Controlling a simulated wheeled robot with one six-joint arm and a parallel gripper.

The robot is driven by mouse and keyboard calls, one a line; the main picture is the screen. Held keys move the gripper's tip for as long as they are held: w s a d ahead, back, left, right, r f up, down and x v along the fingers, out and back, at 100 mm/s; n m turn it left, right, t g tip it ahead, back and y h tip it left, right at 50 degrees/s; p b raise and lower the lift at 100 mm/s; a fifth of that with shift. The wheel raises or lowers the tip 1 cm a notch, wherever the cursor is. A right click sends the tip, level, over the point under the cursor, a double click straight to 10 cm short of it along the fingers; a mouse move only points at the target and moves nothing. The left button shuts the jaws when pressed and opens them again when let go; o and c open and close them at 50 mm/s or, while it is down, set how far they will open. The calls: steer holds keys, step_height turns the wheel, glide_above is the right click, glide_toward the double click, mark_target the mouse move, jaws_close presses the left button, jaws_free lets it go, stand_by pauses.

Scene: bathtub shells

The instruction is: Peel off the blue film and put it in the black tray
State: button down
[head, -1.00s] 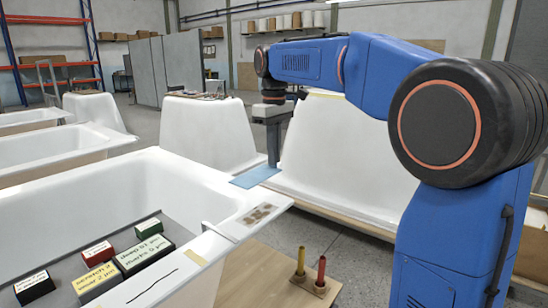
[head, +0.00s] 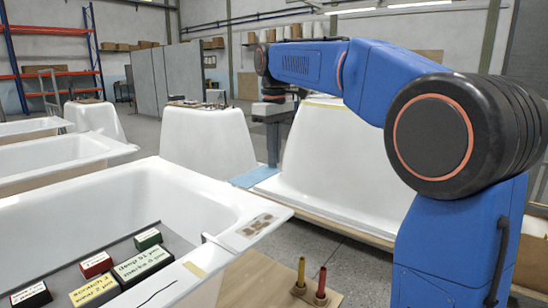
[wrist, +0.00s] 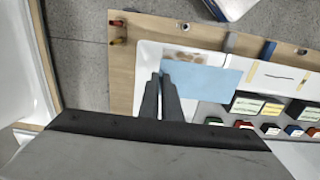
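In the wrist view the film (wrist: 205,79) extends right from my fingertips and partly covers a brown-spotted patch (wrist: 188,55). My gripper (wrist: 160,76) has its two fingers close together at the film's left edge, apparently pinching it. The patch (head: 258,226) lies uncovered on the tub rim (head: 225,240) in the head view. I cannot make out a separate black tray; a dark grey surface (head: 130,297) inside the tub holds labelled blocks.
Several labelled blocks, including a green one (head: 148,239) and a red one (head: 96,264), stand in the tub. A yellow peg (head: 301,272) and a red peg (head: 321,282) stand upright on a wooden board (head: 335,299). White tub shells (head: 335,150) stand behind.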

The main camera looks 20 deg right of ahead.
steer(key=shift+r, duration=1.7)
